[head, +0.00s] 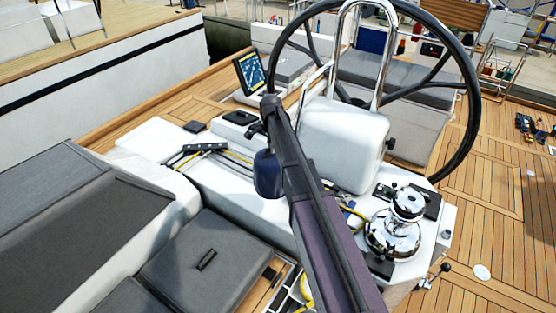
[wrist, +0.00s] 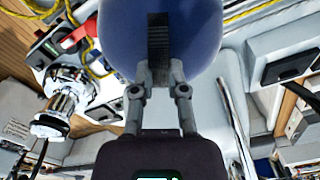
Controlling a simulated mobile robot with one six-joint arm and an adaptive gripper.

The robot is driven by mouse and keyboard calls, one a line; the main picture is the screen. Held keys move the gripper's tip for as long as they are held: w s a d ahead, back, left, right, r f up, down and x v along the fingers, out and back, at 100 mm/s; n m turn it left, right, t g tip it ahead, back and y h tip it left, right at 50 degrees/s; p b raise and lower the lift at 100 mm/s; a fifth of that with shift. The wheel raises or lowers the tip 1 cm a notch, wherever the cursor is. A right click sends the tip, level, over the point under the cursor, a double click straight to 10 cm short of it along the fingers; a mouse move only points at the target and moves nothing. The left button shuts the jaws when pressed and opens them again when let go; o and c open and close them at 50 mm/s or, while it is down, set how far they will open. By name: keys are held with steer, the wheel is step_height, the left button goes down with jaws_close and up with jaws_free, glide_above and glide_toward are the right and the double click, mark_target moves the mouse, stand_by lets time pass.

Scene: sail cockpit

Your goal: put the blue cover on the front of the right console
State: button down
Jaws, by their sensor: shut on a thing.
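The blue cover (head: 267,176) is a dark blue rounded shape in the middle of the head view, partly behind my arm. It fills the top middle of the wrist view (wrist: 198,38). My gripper (wrist: 160,72) is shut on it, with a black strip between the fingertips. In the head view my arm hides most of the grip. The white console (head: 225,180) carries the steering wheel, a rounded white pedestal (head: 345,140) and a chrome winch. The cover appears in front of the console's top. I cannot tell whether they touch.
The chrome winch (head: 393,236) stands at the console's right end, beside black fittings. Yellow and black lines run over the console. The black steering wheel (head: 476,95) and a plotter screen (head: 250,72) rise behind. Grey cushions (head: 190,262) lie at front left. Teak deck at right is mostly clear.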

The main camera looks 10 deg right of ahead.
mark_target(272, 158)
steer(key=shift+s+a+r, duration=0.15)
steer(key=shift+s+a, duration=0.05)
steer(key=shift+a, duration=0.05)
steer(key=shift+d, duration=0.1)
steer(key=shift+w, duration=0.1)
steer(key=shift+m, duration=0.5)
steer(key=f+b, duration=0.1)
steer(key=s+f+b, duration=0.1)
steer(key=f+b, duration=0.1)
steer(key=s+f+b, duration=0.1)
steer(key=f+b, duration=0.1)
steer(key=shift+f, duration=0.1)
steer(key=shift+f+b, duration=2)
steer(key=shift+b, duration=0.05)
steer(key=shift+f+b, duration=2.35)
steer(key=shift+f, duration=0.05)
stand_by(1.2)
